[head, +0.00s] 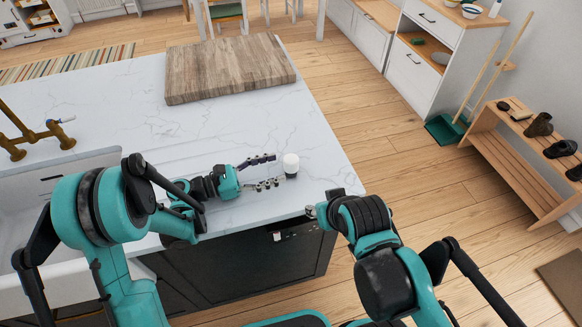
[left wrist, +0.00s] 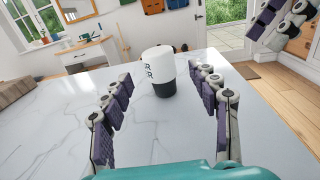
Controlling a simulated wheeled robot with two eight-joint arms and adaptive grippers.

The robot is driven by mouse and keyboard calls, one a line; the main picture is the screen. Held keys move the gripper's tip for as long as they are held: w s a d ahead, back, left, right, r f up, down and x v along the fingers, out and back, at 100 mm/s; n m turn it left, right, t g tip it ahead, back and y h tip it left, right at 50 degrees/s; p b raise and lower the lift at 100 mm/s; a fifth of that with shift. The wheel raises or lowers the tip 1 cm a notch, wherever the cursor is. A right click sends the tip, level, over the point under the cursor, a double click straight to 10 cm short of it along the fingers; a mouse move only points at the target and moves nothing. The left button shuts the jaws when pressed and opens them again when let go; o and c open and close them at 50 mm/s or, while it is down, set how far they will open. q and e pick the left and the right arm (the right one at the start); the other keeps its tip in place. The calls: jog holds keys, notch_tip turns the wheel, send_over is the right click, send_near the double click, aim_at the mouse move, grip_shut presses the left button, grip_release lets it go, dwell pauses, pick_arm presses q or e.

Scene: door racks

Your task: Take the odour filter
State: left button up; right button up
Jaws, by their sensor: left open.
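The odour filter looks like a small upright cylinder (head: 291,163), white on top and black below, standing on the marble counter near its right edge. In the left wrist view the filter (left wrist: 158,71) shows dark marks on its white side. My left gripper (head: 276,170) is open and low over the counter, its fingers pointing at the filter. In the left wrist view the filter stands ahead, between the lines of the two fingers, with no clear contact. My right gripper (head: 315,210) is by the counter's front right corner; its fingers are mostly hidden in the head view.
The marble counter (head: 120,100) is clear around the filter. A wooden board (head: 230,70) lies at its back. A sink (head: 30,185) and brass tap (head: 38,135) are at the left. A shoe rack (head: 520,165) and white cabinet (head: 425,70) stand across the open floor at right.

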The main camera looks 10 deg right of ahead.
aim_at(291, 164)
pick_arm(q)
jog(key=d, duration=0.2)
jog(key=d+b, duration=0.1)
jog(key=d, duration=0.2)
jog(key=shift+w+d, duration=0.3)
jog(key=shift+d, duration=0.1)
jog(key=c, duration=1.3)
